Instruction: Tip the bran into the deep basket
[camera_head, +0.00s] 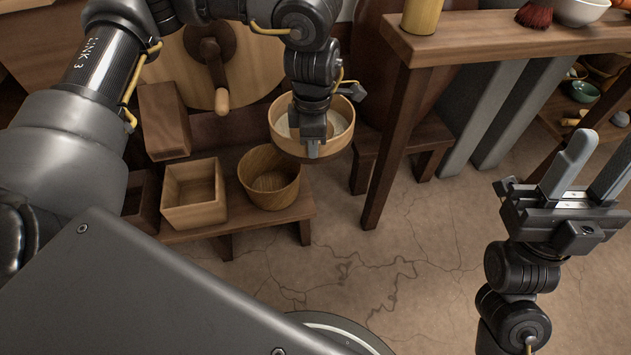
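A round, shallow wooden sieve (345,140) with pale stuff inside is in the upper middle. The pale stuff (340,122) may be the bran; my gripper hides part of it. My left gripper (313,150) comes down over the sieve and is shut on its near rim, holding it about level. A round, deep wooden vessel (258,193), which looks like the deep basket, stands on a low bench below and left of the sieve. It looks empty, with a brown inside. My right gripper (592,165) is at the right, its two fingers apart, empty and far from both.
A square wooden box (193,215) stands left of the round vessel on the low bench (235,226). A quern with a crank handle (221,99) is behind. A taller table (490,38) is at the upper right. The cracked floor (400,270) is clear.

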